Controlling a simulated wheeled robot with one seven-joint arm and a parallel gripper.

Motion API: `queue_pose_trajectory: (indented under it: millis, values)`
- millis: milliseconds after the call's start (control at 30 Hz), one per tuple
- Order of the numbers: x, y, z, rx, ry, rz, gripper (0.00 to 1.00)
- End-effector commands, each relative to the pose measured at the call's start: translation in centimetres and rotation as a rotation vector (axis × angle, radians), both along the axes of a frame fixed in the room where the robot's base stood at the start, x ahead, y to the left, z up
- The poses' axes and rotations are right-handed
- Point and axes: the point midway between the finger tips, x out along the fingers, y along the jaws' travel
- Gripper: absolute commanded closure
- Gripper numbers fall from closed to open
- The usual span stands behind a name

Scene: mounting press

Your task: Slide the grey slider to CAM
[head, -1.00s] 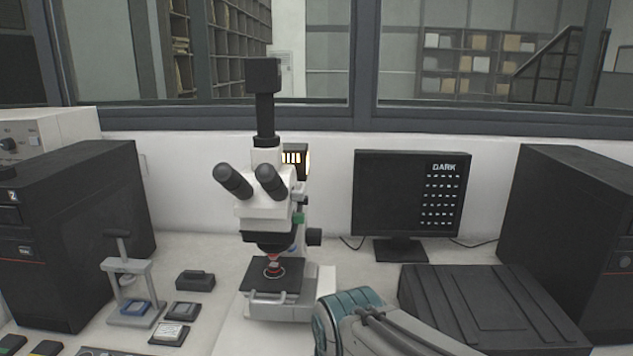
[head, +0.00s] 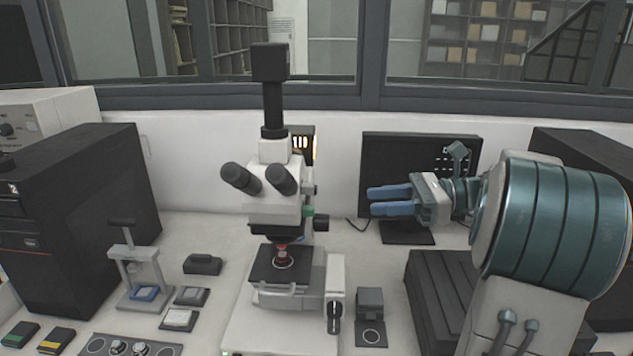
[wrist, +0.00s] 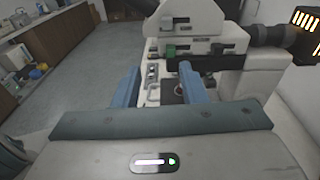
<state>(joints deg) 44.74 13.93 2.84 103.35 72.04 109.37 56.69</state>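The microscope (head: 275,208) stands in the middle of the bench, and its white head (wrist: 195,25) shows in the wrist view. The side of the head carries a green slider (wrist: 170,50) and, right of it, a small grey tab (wrist: 229,48) in a dark slot, which looks like the grey slider. I cannot read any CAM label. My gripper (head: 372,201) is right of the microscope, in front of the monitor, with its blue fingers pointing left at the head. In the wrist view my gripper (wrist: 158,80) is open and empty, apart from both sliders.
The monitor (head: 375,170) is behind my gripper, partly hidden by my arm. A lit lamp box (head: 302,143) is behind the microscope. A ribbed black box (head: 430,290) sits below my arm. A small press (head: 133,270) and several specimen blocks are at left.

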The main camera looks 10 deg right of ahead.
Motion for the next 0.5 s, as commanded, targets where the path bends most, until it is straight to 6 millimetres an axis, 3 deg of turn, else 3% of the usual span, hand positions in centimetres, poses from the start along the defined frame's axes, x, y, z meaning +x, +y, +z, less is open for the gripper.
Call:
queue_pose_trajectory:
  millis: [100, 200, 367, 500]
  values:
    - [0.3, -2.1, 1.2, 0.081, 0.003, -0.023, 0.62]
    - [0.5, -2.1, 1.6, 0.105, 0.003, -0.027, 0.62]
    - [1.1, 0.2, 1.7, 0.104, 0.004, -0.023, 0.62]
    - [2.0, 3.1, 1.7, 0.104, 0.004, -0.023, 0.62]
